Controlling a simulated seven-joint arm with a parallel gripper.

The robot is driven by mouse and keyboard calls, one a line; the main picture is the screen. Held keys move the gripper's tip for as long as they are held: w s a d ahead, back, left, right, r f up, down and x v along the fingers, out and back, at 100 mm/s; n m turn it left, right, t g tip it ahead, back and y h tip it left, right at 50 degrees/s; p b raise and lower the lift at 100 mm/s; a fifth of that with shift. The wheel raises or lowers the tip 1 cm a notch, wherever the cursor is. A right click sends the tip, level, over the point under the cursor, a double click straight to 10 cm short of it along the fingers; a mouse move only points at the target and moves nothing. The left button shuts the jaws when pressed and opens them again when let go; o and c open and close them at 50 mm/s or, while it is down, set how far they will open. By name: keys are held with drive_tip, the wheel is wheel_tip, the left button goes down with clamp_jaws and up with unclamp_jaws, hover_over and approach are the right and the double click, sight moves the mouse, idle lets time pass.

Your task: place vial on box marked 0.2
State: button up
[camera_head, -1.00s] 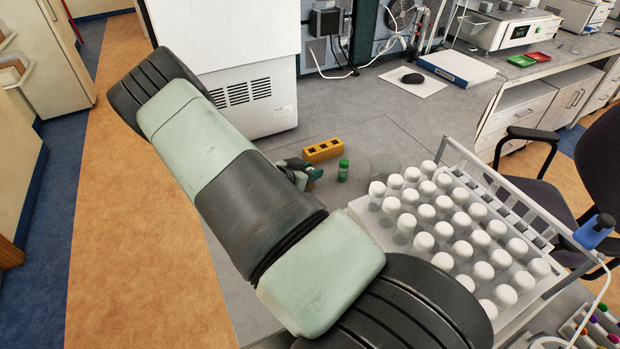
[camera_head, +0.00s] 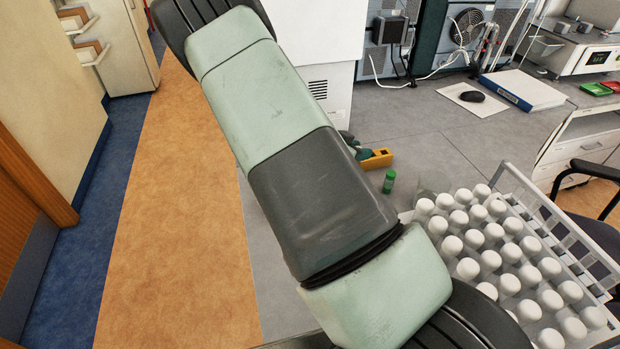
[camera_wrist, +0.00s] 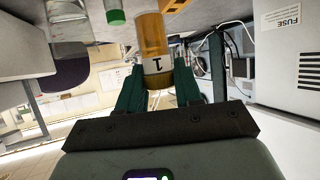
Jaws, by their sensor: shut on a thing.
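My gripper (camera_wrist: 159,90) is shut on an amber vial (camera_wrist: 151,40) with a white label marked 1, seen upside down in the wrist view. In the head view the gripper is mostly hidden behind my arm; only a dark green part shows beside the yellow box (camera_head: 379,159). The box stands on the grey bench, its left end hidden by my arm. No 0.2 mark is legible. A yellow piece, likely the box, shows at the wrist view's top edge (camera_wrist: 178,4). The held vial does not show in the head view.
A rack of white-capped bottles (camera_head: 519,197) fills the right. A white appliance (camera_head: 336,92) stands behind.

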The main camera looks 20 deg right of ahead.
drive_tip(key=w+a+r+n+t+y, duration=0.1)
drive_tip(key=a+r+n+t+y, duration=0.15)
drive_tip(key=a, duration=0.75)
drive_tip(key=w+a+r+n+t+y, duration=0.1)
drive_tip(key=a+r+n+t+y, duration=0.2)
drive_tip(key=a, duration=0.7)
drive_tip(key=shift+n+h, duration=0.45)
drive_tip(key=shift+h, duration=0.1)
drive_tip(key=shift+s+a+f, duration=0.1)
drive_tip(key=shift+a+f, duration=0.15)
drive_tip(key=shift+f, duration=1.45)
drive_tip(key=shift+w+a+f, duration=0.1)
drive_tip(key=shift+a+f, duration=0.1)
drive_tip(key=shift+f, duration=1.55)
drive_tip(key=shift+s+a+f, duration=0.1)
drive_tip(key=shift+a+f, duration=0.15)
drive_tip(key=shift+f, duration=1.45)
drive_tip(key=shift+f, duration=0.15)
drive_tip(key=o, duration=1)
